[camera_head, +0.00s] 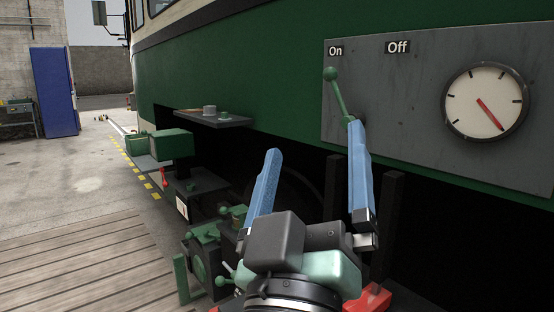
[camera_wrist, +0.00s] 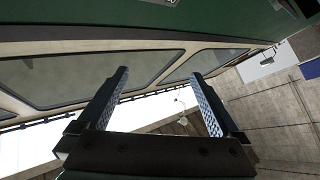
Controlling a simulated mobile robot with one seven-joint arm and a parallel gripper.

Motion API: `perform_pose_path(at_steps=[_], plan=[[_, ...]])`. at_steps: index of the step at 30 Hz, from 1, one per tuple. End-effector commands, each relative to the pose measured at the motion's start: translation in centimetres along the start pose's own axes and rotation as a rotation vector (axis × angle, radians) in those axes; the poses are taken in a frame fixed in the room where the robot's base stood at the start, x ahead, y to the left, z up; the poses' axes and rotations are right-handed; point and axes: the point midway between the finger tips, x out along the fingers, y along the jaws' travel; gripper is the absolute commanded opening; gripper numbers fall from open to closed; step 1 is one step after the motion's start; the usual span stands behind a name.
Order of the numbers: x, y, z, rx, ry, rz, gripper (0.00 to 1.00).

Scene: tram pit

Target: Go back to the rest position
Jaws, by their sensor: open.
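My gripper (camera_head: 312,172) is in the lower middle of the head view, its two blue fingers spread wide apart and pointing up. Nothing is between them. In the wrist view my gripper (camera_wrist: 160,85) also shows open and empty, with the tram's windows (camera_wrist: 160,60) behind it. A grey panel (camera_head: 390,75) with On and Off labels is on the tram's green side. Its green lever (camera_head: 337,95) leans toward On. The right fingertip overlaps the lever's lower end in the picture; I cannot tell whether they touch.
A dial (camera_head: 485,101) with a red needle is on the panel's right. A small grey shelf (camera_head: 213,119) juts from the tram. Green machinery (camera_head: 172,144) stands along the tram's lower side. A blue cabinet (camera_head: 54,90) is far left. The wooden floor (camera_head: 85,265) at left is clear.

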Motion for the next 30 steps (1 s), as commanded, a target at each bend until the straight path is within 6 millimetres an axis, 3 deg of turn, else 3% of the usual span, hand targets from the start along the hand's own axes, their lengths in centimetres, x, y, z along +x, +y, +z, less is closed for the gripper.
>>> perform_pose_path(at_steps=[1, 3, 6, 14, 30], plan=[[0.0, 1.4, -3.7, 0.165, 0.092, -0.001, 1.00], [-0.3, 2.6, -7.2, 0.350, 0.185, -0.025, 1.00], [-0.9, 3.7, -10.4, 0.520, 0.271, -0.062, 1.00], [-0.2, 5.0, -13.5, 0.604, 0.309, -0.088, 1.00], [8.1, 11.2, -25.6, 0.599, 0.306, -0.088, 1.00]])
